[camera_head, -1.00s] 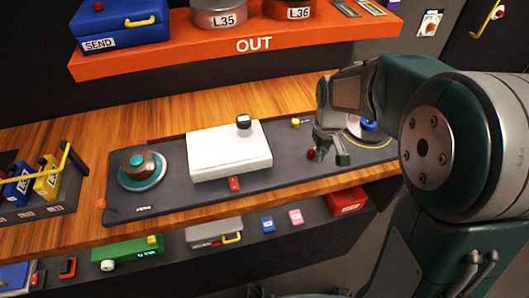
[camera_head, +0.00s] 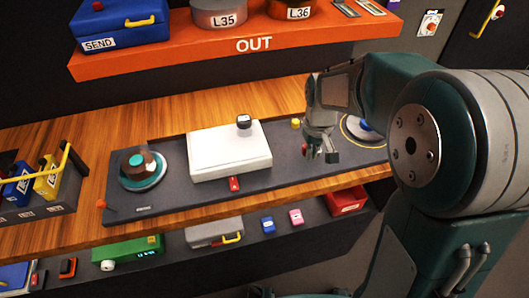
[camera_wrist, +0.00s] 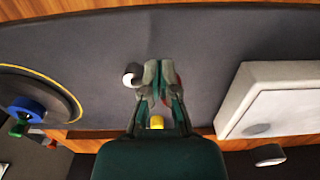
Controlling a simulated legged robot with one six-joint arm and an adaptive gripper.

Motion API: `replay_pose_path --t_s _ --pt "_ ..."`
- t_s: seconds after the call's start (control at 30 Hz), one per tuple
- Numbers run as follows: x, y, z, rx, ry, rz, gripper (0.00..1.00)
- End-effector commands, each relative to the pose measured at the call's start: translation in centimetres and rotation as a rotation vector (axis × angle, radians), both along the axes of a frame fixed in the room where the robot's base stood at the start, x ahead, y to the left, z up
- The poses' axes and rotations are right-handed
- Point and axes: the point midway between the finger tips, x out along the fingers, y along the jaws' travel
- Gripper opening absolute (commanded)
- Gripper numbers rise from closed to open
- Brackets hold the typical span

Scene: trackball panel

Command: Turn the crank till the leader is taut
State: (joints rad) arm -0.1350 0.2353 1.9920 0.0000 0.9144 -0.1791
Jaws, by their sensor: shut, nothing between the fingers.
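My gripper (camera_head: 318,155) is shut and empty over the right part of the dark panel (camera_head: 270,178). In the wrist view its closed fingers (camera_wrist: 160,75) point at bare panel. A dark round piece with a white face (camera_wrist: 132,75) shows beside one finger. A small red piece (camera_head: 304,150) shows close beside the fingers; I cannot tell whether either piece touches them. A round plate with a blue hub (camera_wrist: 28,107) lies right of the gripper, partly hidden by my arm in the head view. I cannot clearly pick out the crank or the leader.
A white box (camera_head: 230,155) stands left of the gripper, with a brown reel (camera_head: 138,164) beyond it. A yellow knob (camera_head: 295,123) stands behind the gripper. An orange OUT shelf (camera_head: 250,45) hangs above. An orange knob (camera_head: 101,203) sits at the panel's left end.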

Motion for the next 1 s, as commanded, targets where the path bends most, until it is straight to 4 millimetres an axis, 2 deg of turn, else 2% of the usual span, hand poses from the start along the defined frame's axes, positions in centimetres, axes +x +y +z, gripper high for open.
replay_pose_path --t_s 1.0 --pt "1.6 1.7 0.0 0.000 0.000 0.000 0.00"
